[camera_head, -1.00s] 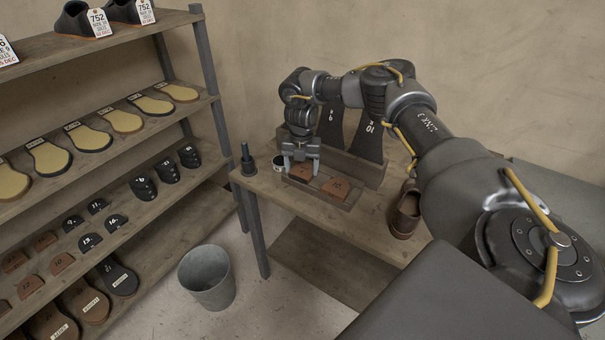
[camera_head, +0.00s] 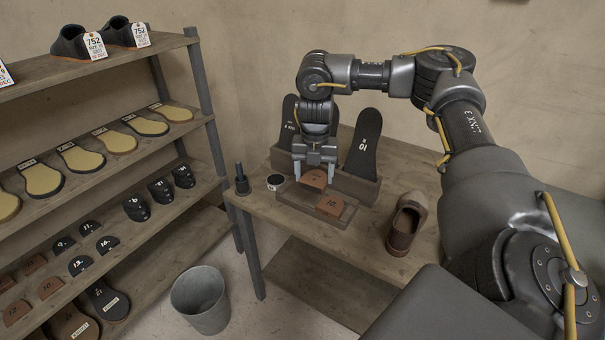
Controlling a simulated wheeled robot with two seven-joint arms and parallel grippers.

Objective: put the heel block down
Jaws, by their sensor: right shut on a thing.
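My right gripper (camera_head: 315,163) points down over the work table and is shut on a brown heel block (camera_head: 315,179). The block is at the back of a shallow wooden tray (camera_head: 285,195); I cannot tell whether it touches the tray or hangs just above it. A second brown heel block (camera_head: 330,205), with a dark number on it, lies in the right part of the tray. My left gripper is not in view.
Behind the tray, a wooden rack (camera_head: 355,188) holds upright black soles (camera_head: 362,143). A small round tin (camera_head: 275,182) and a dark bottle (camera_head: 242,180) stand left. A brown shoe (camera_head: 407,224) stands right. A grey bucket (camera_head: 201,299) is on the floor beside shelves of soles.

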